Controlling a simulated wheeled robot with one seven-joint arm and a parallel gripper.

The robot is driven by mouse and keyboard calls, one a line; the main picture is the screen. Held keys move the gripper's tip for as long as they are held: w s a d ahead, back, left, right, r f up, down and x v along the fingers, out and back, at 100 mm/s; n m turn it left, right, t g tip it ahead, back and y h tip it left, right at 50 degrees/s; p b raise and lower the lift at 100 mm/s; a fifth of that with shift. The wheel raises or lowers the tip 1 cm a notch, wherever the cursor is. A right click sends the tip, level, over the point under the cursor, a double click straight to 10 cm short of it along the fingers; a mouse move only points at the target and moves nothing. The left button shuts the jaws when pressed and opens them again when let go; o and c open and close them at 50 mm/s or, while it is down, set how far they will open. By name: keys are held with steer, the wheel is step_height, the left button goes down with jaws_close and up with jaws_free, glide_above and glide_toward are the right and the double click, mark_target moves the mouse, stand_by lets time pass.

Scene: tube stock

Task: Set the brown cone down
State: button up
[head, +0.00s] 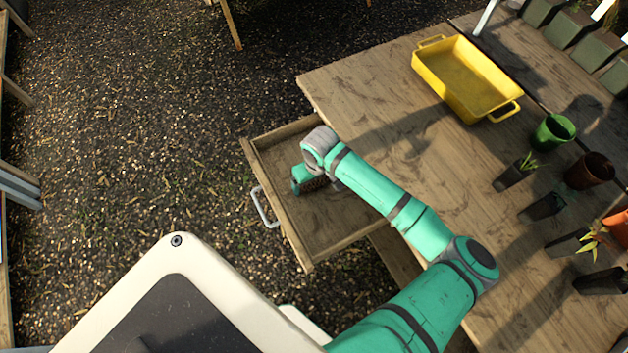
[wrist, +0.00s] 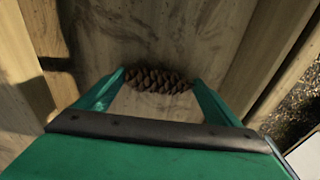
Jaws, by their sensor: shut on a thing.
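My gripper (wrist: 158,84) is shut on a brown cone (wrist: 157,80), a scaly pine cone held crosswise between the two green fingers in the wrist view. In the head view my gripper (head: 312,186) is over an open wooden drawer (head: 335,228), with part of the brown cone (head: 315,184) showing beside it. The drawer's bare floor lies beneath the cone in the wrist view. I cannot tell whether the cone touches it.
The drawer juts from a wooden table (head: 400,90) and has a metal handle (head: 265,208). On the table are a yellow tray (head: 467,75), a green pot (head: 553,132), a brown pot (head: 590,171) and several dark plant pots. The drawer floor around the cone is clear.

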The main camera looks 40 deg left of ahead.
mark_target(316, 188)
steer(key=shift+f, duration=0.15)
steer(key=o, duration=1)
step_height(316, 188, up, 12)
steer(key=d, duration=0.1)
steer(key=shift+s+d, duration=0.2)
steer(key=shift+d, duration=0.05)
